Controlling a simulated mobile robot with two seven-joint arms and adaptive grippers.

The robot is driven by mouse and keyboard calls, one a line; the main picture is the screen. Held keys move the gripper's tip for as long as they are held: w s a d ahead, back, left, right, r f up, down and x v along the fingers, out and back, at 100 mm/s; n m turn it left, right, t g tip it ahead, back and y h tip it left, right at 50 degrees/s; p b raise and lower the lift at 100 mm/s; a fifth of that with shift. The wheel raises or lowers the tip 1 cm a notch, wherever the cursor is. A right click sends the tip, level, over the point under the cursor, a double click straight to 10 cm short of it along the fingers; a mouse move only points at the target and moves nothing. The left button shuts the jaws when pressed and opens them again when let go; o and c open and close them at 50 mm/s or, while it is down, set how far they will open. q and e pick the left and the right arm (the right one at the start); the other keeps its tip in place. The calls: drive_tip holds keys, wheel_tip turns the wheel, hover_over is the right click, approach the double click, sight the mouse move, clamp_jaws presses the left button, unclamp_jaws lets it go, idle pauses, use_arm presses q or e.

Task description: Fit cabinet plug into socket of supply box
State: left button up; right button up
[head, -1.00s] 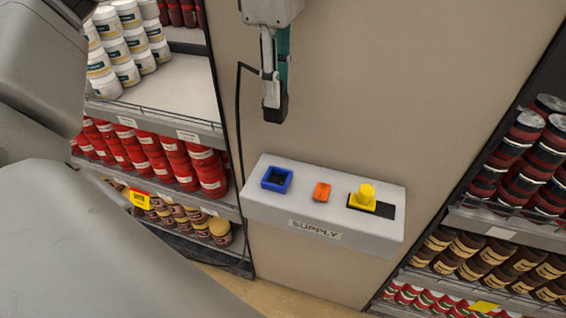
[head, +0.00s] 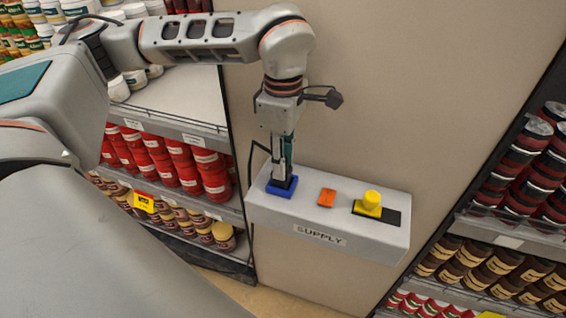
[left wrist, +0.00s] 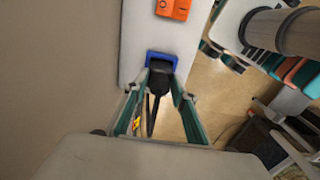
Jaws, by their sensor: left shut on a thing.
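My left gripper (head: 283,172) points down over the left end of the supply box (head: 345,247), a pale box with a SUPPLY label. It is shut on the black plug (left wrist: 159,80), whose cable trails from it. The plug is at the blue square socket (head: 279,193), upright, with its lower end at or inside the rim. I cannot tell how deep it sits. In the left wrist view the plug overlaps the blue socket (left wrist: 162,55) between the fingers. My right gripper is not in view.
An orange switch (head: 327,197) and a yellow knob (head: 371,200) on a black plate sit right of the socket. A plain beige panel (head: 390,90) stands behind. Stocked shelves flank it, with red cans (head: 210,180) at left and dark jars (head: 512,150) at right.

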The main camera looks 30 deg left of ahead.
use_arm(q)
drive_tip(key=shift+f, duration=0.55)
drive_tip(key=shift+f, duration=0.15)
drive_tip(key=o, duration=1.2)
drive_tip(key=shift+c, duration=0.2)
wheel_tip(320, 180, up, 12)
